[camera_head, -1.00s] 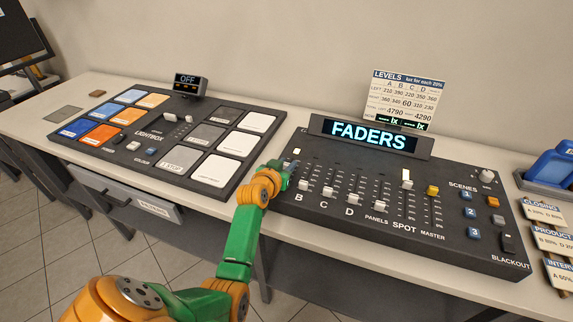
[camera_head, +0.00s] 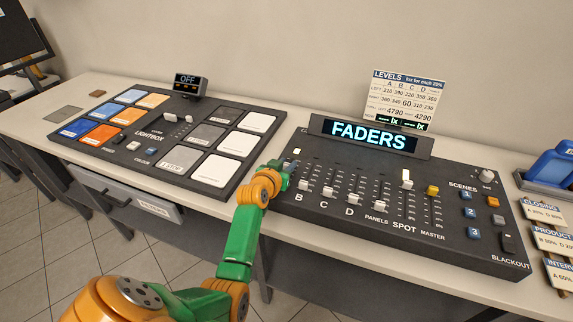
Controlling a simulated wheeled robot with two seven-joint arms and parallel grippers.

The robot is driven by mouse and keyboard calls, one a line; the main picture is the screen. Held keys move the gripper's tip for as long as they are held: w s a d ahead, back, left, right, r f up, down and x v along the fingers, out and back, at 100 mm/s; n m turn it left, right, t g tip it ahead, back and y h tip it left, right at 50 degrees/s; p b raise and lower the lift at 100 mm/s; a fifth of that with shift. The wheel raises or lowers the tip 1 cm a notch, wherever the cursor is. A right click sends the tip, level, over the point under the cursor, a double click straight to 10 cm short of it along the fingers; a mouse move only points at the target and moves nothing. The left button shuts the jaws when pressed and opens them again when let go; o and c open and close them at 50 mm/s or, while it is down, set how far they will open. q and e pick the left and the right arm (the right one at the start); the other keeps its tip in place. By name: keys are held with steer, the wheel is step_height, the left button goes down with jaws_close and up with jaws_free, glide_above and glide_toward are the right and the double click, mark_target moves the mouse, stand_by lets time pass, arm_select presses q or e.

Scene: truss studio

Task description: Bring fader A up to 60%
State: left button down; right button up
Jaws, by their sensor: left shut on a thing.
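The fader console (camera_head: 470,254) stands on the right part of the bench, with a lit screen (camera_head: 369,135) reading FADERS. My left gripper (camera_head: 287,166) is shut at the console's left end, over the place of fader A. My right gripper is not in view.
The lightbox panel (camera_head: 152,147) lies to the left, with an OFF display (camera_head: 190,84) behind it. A LEVELS card (camera_head: 405,98) stands behind the console. Small labelled cards (camera_head: 543,211) and a blue object (camera_head: 553,168) sit at the right.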

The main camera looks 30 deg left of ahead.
mark_target(286, 164)
arm_select(q)
steer(key=shift+w+a, duration=0.1)
steer(key=shift+w, duration=0.45)
steer(key=c, duration=0.6)
jaws_free()
steer(key=shift+c, duration=0.2)
steer(key=v, duration=0.7)
